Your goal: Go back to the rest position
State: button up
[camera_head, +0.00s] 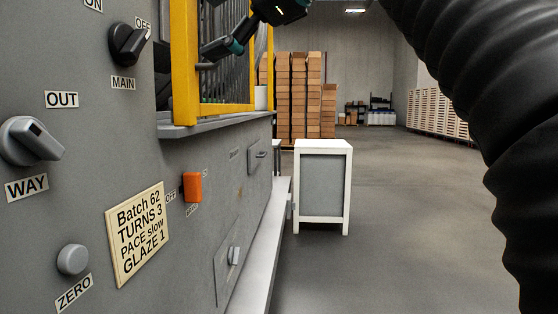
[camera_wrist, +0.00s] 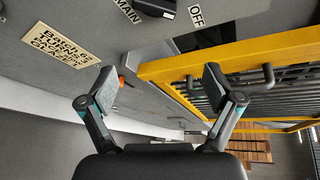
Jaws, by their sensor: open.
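My gripper (camera_wrist: 160,88) is open and empty, its two fingers spread wide in the wrist view. In the head view part of it shows at the top, in front of the yellow-framed barred guard (camera_head: 184,65). The guard also shows in the wrist view (camera_wrist: 240,58), behind the right finger. The grey machine panel (camera_head: 95,165) fills the left of the head view. It carries the MAIN knob (camera_head: 127,44), the WAY knob (camera_head: 32,141), the ZERO button (camera_head: 72,259), an orange switch (camera_head: 192,187) and a batch card (camera_head: 138,232).
A white-framed grey cabinet (camera_head: 322,185) stands on the floor beyond the machine's ledge. Stacked cardboard boxes (camera_head: 298,95) stand farther back. A black ribbed hose (camera_head: 490,100) crosses the right side of the head view. The floor between is open.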

jog(key=w+d+f+n+t+h, duration=0.1)
jog(key=w+d+f+n+h, duration=0.15)
jog(key=w+f, duration=0.6)
jog(key=d+f+n+h, duration=0.2)
jog(key=d+f, duration=0.1)
jog(key=f, duration=0.6)
jog(key=d+f+n+h, duration=0.1)
jog(key=d+f+h, duration=0.2)
jog(key=f, duration=0.5)
jog(key=s+d+f+n+h, duration=0.1)
jog(key=s+d+f+h, duration=0.1)
jog(key=s+d+f, duration=0.3)
jog(key=s+d+f+n+g+h, duration=0.1)
jog(key=s+d+f+h, duration=0.1)
jog(key=s+d+f, duration=0.3)
jog(key=s+d+f+n+h, duration=0.2)
jog(key=s+d+f, duration=0.4)
jog(key=s+f, duration=0.5)
notch_tip(320, 180, down, 8)
jog(key=shift+f+g, duration=0.25)
jog(key=shift+g, duration=0.15)
